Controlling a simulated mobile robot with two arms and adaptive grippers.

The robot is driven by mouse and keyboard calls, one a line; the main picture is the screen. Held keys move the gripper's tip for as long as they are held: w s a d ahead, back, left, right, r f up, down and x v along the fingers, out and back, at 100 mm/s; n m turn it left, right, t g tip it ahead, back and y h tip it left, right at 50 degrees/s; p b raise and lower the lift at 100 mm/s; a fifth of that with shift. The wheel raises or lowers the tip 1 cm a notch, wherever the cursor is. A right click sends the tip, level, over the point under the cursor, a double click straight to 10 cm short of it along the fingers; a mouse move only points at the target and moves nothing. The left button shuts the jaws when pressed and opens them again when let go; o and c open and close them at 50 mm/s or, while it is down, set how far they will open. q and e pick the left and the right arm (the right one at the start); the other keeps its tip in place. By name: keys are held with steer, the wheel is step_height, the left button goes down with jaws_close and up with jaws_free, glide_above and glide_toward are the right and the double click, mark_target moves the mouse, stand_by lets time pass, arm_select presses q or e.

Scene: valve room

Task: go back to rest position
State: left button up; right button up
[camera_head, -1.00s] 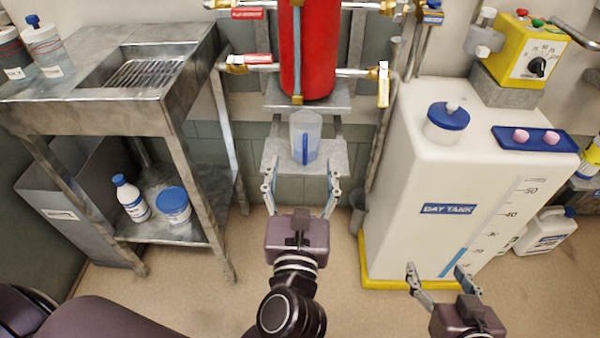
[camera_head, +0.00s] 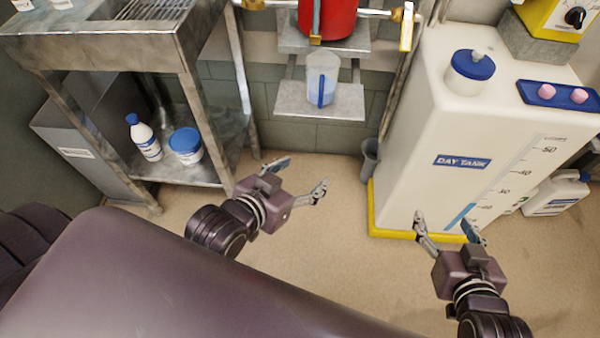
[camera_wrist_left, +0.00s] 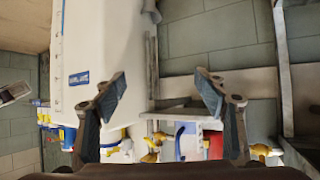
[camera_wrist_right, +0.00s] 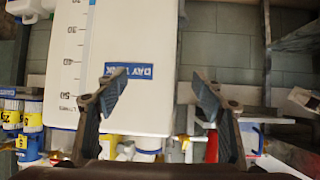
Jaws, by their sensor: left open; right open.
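My left gripper (camera_head: 304,178) is open and empty, low over the floor between the steel sink bench and the day tank. Its spread fingers also show in the left wrist view (camera_wrist_left: 160,92) with nothing between them. My right gripper (camera_head: 447,228) is open and empty in front of the lower part of the day tank (camera_head: 420,130). Its spread fingers show in the right wrist view (camera_wrist_right: 158,98), with the tank beyond them. A clear jug with a blue handle (camera_head: 322,80) stands upright on the small wall shelf (camera_head: 347,104), apart from both grippers.
The steel bench (camera_head: 130,60) stands at left, with a white bottle (camera_head: 144,138) and a blue-lidded tub (camera_head: 186,146) on its lower shelf. A grey cup-like container (camera_head: 370,158) is beside the tank. A white canister (camera_head: 557,194) stands at right. The middle floor is clear.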

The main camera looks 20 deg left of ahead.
arm_select(q)
steer(key=shift+a+f, duration=0.1)
steer(key=shift+a, duration=0.15)
steer(key=shift+f, duration=0.1)
arm_select(e)
steer(key=shift+w+r, duration=0.1)
